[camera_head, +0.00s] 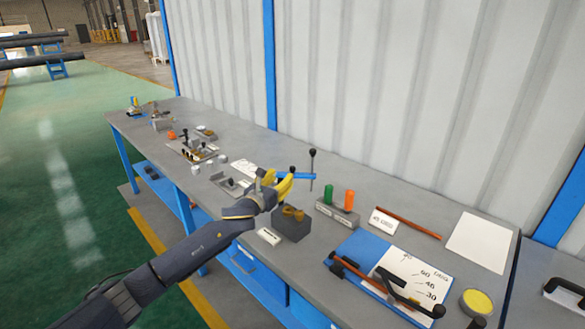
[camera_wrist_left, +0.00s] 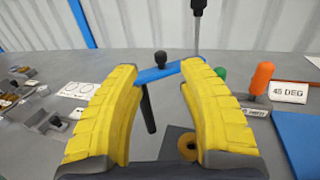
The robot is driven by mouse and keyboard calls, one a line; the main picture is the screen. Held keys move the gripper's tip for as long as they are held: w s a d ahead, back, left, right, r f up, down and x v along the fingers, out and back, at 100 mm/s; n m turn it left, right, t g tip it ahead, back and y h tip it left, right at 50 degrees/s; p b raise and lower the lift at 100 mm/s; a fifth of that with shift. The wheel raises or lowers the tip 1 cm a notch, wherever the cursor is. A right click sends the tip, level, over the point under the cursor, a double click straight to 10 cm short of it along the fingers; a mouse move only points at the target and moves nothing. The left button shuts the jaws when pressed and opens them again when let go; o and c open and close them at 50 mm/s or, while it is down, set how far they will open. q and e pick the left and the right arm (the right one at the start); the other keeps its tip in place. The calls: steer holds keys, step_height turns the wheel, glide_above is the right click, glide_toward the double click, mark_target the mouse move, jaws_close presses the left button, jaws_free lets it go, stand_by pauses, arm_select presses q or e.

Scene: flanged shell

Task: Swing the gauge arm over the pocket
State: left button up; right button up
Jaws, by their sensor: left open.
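The gauge arm is a blue bar (camera_head: 302,176) with a black knob; it also shows in the wrist view (camera_wrist_left: 158,73). A dark pin (camera_wrist_left: 148,110) hangs below it. A thin upright post (camera_head: 312,168) with a black top stands at its right end. My left gripper (camera_head: 280,177) has yellow fingers, open on either side of the bar's knob end in the wrist view; contact cannot be told. Below the fingers is a grey block (camera_head: 292,230) with a brass-coloured ring (camera_wrist_left: 187,146), apparently the pocket, partly hidden by a finger. The right gripper is out of view.
A green peg (camera_head: 328,194) and an orange peg (camera_head: 349,200) stand to the right, beside a "45 DEG" card (camera_head: 383,221). A blue angle board (camera_head: 360,243) lies at the front right. Small fixtures (camera_head: 192,150) stand at the left. A wall runs behind the bench.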

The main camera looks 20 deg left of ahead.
mark_target(291, 168)
arm_select(q)
steer(key=w, duration=0.3)
steer(key=w+d, duration=0.1)
steer(key=w, duration=0.4)
steer(key=shift+w+d, duration=0.35)
jaws_close()
